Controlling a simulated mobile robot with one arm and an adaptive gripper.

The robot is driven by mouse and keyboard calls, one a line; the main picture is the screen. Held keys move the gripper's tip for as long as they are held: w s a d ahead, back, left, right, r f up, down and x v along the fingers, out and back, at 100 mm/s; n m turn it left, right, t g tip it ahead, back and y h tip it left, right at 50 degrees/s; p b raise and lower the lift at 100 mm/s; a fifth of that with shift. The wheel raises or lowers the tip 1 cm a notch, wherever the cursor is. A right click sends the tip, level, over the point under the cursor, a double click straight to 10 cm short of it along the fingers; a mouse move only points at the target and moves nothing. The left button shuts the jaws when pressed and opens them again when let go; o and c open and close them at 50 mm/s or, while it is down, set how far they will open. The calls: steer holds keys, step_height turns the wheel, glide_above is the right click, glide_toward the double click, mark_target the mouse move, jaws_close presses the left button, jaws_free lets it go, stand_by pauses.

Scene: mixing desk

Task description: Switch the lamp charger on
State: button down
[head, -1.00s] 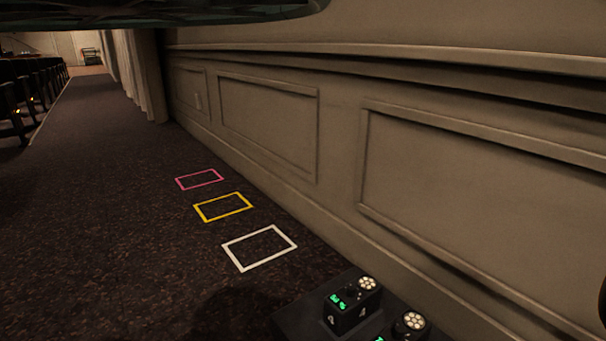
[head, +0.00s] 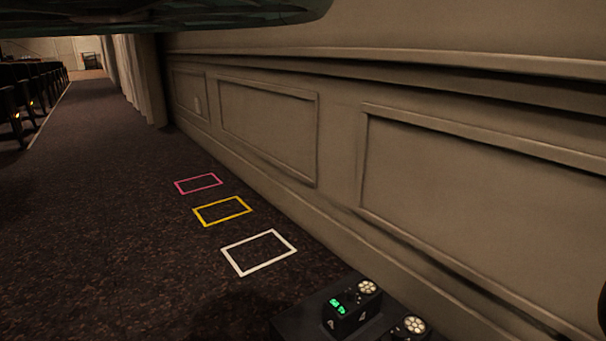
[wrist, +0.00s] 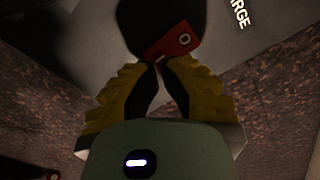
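In the wrist view, a red rocker switch (wrist: 172,45) marked "O" and "I" sits on a grey panel (wrist: 215,70). White lettering ending in "ARGE" (wrist: 239,14) is printed beside it. My gripper (wrist: 159,62) has yellow ridged fingers, and their tips come together right at the switch's "I" end. I cannot tell whether they touch it. No object shows between the fingers. In the head view, a dark base (head: 292,325) on the floor carries lamp units (head: 345,312) with green displays and round white lamp faces. My gripper is outside the head view.
White (head: 259,252), yellow (head: 222,211) and pink (head: 198,184) outlines mark the carpet, with nothing in them. A panelled wall (head: 460,190) runs along the right. Rows of seats (head: 30,90) stand far left. The carpet between is clear.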

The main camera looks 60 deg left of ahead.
steer(key=shift+f+b, duration=1)
steer(key=shift+f, duration=0.5)
stand_by(0.6)
steer(key=shift+r+p, duration=2.85)
steer(key=shift+r, duration=0.75)
